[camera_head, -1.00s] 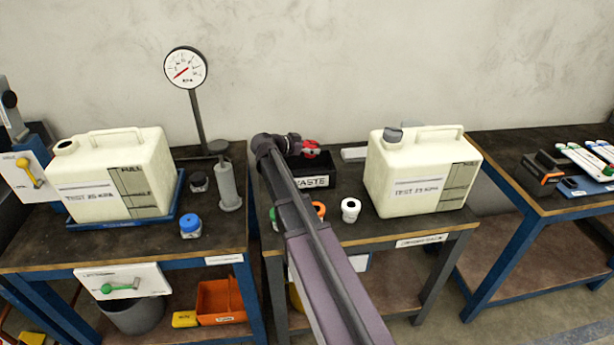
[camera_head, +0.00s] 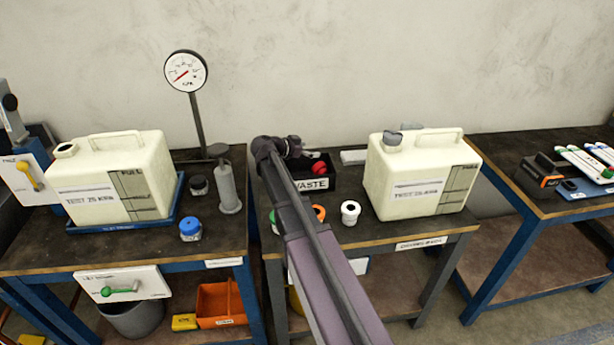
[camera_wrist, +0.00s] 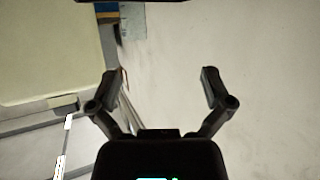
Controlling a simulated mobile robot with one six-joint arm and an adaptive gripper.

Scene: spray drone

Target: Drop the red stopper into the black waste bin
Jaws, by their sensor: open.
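The red stopper (camera_head: 319,168) shows in the head view inside the black waste bin (camera_head: 315,185), below and just right of my gripper. The bin has a white WASTE label on its front and stands at the back of the middle bench. My gripper (camera_head: 313,154) is above the bin's back part, apart from the stopper. In the wrist view my gripper (camera_wrist: 165,80) has its two fingers spread wide with nothing between them. The stopper does not show in the wrist view.
A cream canister (camera_head: 420,180) with a grey cap stands right of the bin. A gauge (camera_head: 186,71) on a post and a grey pump (camera_head: 229,190) stand to the left.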

